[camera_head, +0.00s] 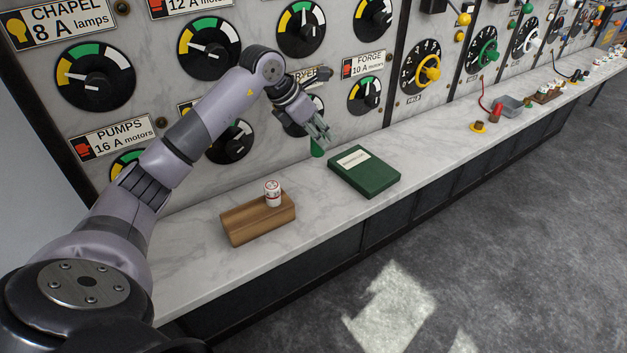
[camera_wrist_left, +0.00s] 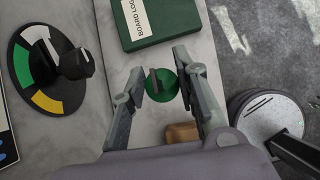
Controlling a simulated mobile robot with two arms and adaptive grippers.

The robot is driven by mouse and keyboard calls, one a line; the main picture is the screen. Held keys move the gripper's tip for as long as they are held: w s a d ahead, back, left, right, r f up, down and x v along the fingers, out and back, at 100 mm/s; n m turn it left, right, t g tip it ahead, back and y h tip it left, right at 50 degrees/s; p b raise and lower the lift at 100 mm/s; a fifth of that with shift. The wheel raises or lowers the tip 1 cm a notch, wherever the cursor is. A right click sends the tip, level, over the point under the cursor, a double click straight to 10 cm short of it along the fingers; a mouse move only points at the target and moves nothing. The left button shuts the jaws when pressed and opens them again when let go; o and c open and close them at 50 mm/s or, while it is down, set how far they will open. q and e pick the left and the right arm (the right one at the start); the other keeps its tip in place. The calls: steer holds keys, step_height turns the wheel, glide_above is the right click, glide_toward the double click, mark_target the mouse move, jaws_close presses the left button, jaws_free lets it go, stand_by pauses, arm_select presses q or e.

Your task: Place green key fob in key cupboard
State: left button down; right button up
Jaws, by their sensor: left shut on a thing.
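My left gripper (camera_head: 321,132) is near the panel, above the marble shelf. It is shut on a round green fob (camera_head: 317,151), which hangs just below the fingertips in the head view. In the left wrist view the green fob (camera_wrist_left: 164,87) shows as a green disc with a dark bar across it, between the two fingers. Fine markings on the fob are too small to read. I cannot make out a key cupboard in either view. My right gripper is not in view.
A green logbook (camera_head: 363,171) lies on the shelf (camera_head: 192,262) right of the gripper. A wooden block (camera_head: 258,219) with a white-and-red fuse (camera_head: 272,193) stands nearer. Dials line the panel behind.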

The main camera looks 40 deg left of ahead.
arm_select(q)
step_height(320, 180, down, 14)
steer(key=p, duration=0.3)
steer(key=shift+r, duration=0.1)
steer(key=shift+f, duration=0.25)
steer(key=c, duration=1.2)
jaws_free()
steer(key=shift+f, duration=0.1)
steer(key=shift+c, duration=0.2)
